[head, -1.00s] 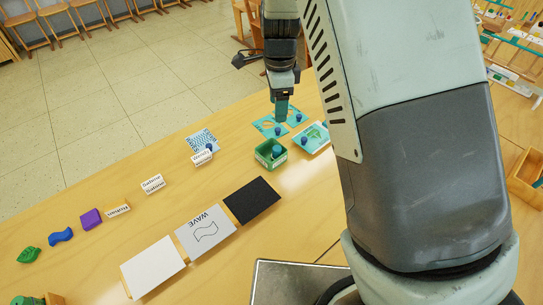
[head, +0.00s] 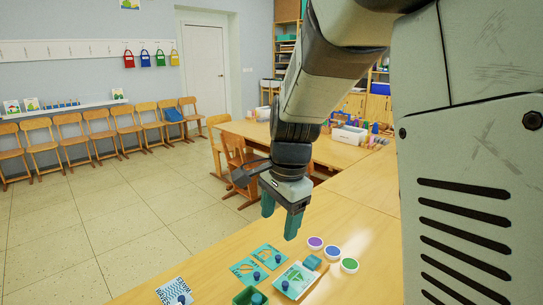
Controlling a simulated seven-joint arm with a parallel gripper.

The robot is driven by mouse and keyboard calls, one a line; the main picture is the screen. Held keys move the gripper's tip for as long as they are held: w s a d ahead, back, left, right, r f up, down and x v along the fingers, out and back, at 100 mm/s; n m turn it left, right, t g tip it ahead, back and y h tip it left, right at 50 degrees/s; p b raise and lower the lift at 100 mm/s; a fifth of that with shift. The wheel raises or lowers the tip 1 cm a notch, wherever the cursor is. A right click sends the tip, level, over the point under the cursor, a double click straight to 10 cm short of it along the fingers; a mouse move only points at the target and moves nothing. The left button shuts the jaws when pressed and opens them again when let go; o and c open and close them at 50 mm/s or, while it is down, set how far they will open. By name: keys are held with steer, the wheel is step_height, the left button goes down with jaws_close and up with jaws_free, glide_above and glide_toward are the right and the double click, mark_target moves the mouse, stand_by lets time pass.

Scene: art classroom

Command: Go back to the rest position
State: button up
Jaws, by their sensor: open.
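My gripper (head: 280,222) hangs from the arm in the middle of the head view, pointing down. Its two teal fingers are apart and nothing shows between them. It is in the air above the table (head: 215,268), behind the stencil cards in the picture, and touches nothing that I can see. My arm links fill the right side of the view.
Near the bottom lie teal cards (head: 268,252) with blue knobs, a green container (head: 246,297), a white-and-green card (head: 294,279), a patterned card (head: 174,293) and round coloured pieces (head: 331,251). A wooden chair (head: 240,165) stands beyond the table. The floor at left is clear.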

steer(key=s+d+r+n+t, duration=0.1)
steer(key=s+d+r+n, duration=0.2)
steer(key=s, duration=0.4)
steer(key=s+d+r+n+t, duration=0.1)
steer(key=s+d+r+n, duration=0.2)
steer(key=s, duration=0.4)
steer(key=s+d+r+n+t+h, duration=0.1)
steer(key=s+d+r+n+t, duration=0.1)
steer(key=s, duration=0.5)
step_height(320, 180, up, 2)
steer(key=d+n, duration=0.1)
steer(key=n, duration=0.1)
steer(key=shift+s+d+r+n, duration=0.15)
steer(key=shift+s+d+n, duration=0.15)
steer(key=shift+n, duration=0.1)
